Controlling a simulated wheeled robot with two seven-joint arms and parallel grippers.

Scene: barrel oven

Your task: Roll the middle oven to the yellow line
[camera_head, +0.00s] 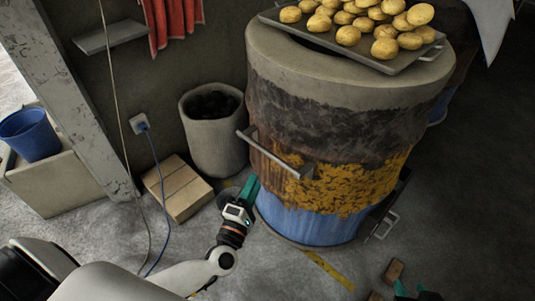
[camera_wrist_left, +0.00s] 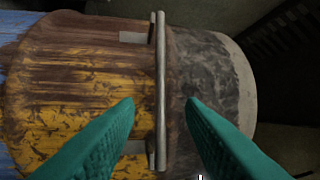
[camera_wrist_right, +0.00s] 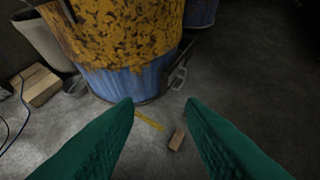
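A barrel oven (camera_head: 330,130), rusty brown and yellow with a blue base, stands upright on the floor at the centre of the head view. A grey bar handle (camera_head: 275,158) is on its front left side. My left gripper (camera_head: 249,189) is low beside the barrel, below that handle. In the left wrist view the handle (camera_wrist_left: 160,90) lies between the two open green fingers, beyond their tips. My right gripper (camera_head: 417,291) is at the bottom right edge of the head view. Its fingers are open and empty in the right wrist view (camera_wrist_right: 160,103). A yellow line (camera_head: 330,270) shows on the floor before the barrel.
A tray (camera_head: 405,62) of several buns rests on the barrel. Brick-like blocks (camera_head: 393,271) lie on the floor at its right front. A grey bin (camera_head: 214,140) and a cardboard box (camera_head: 178,190) stand left. Another blue-based barrel (camera_wrist_right: 203,12) is behind.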

